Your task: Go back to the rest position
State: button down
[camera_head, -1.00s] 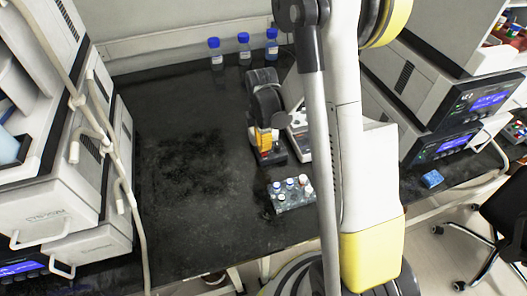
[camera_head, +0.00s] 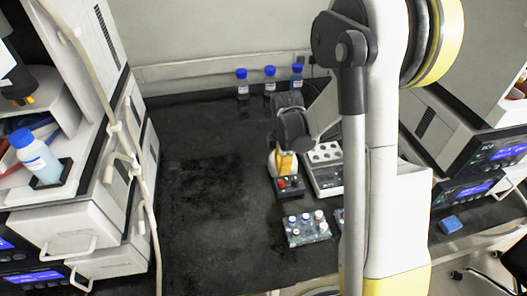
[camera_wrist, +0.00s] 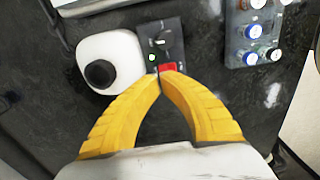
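My gripper (camera_head: 285,164) has two yellow fingers and is seen from above in the head view, over the black bench. In the wrist view its fingertips (camera_wrist: 163,72) meet, with an open gap only farther back between the curved fingers. Nothing shows held between them. The tips appear in front of a small dark device with a red part (camera_wrist: 168,68) and a green light; it also shows in the head view (camera_head: 290,188) just below the gripper. Whether the tips touch it I cannot tell.
A rack of vials (camera_head: 307,230) stands nearby, and a white block with wells (camera_head: 325,172) is to the right. Blue-capped bottles (camera_head: 270,76) line the back. Stacked instruments (camera_head: 110,215) stand left, more (camera_head: 485,165) right. The bench's left middle is clear.

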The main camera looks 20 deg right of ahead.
jog(key=s+a+r+m+t, duration=0.2)
jog(key=s+a+r+m, duration=0.15)
jog(key=r, duration=0.35)
jog(key=s+a+r+m+t, duration=0.15)
jog(key=r+m, duration=0.25)
jog(key=r, duration=0.4)
jog(key=s+a+r+m+t, duration=0.3)
jog(key=s+a+r+m, duration=0.2)
jog(key=s+m, duration=0.3)
jog(key=shift+s+a+r+t, duration=0.15)
jog(key=shift+s+t, duration=0.2)
jog(key=shift+s, duration=0.6)
